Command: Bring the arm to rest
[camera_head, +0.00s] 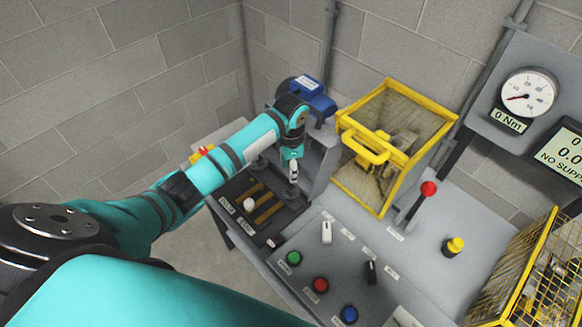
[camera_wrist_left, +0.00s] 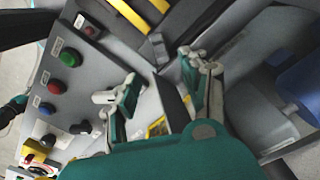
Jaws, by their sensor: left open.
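My left arm (camera_head: 205,178) reaches from the lower left over the left end of the bench. My left gripper (camera_head: 293,172) points down above the dark slotted lever plate, close to the grey housing at the back. Whether it touches the knob below it is unclear in the head view. In the left wrist view the gripper (camera_wrist_left: 162,78) has its two fingers apart, with nothing seen held between them. My right gripper is in neither view.
The bench (camera_head: 345,250) carries a yellow-framed guard (camera_head: 362,145), a red-knobbed lever (camera_head: 428,188), a yellow button (camera_head: 454,246), and green (camera_head: 293,258), red (camera_head: 320,285) and blue (camera_head: 349,314) buttons. A blue motor (camera_head: 312,95) is behind the gripper. A gauge (camera_head: 529,93) is at right.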

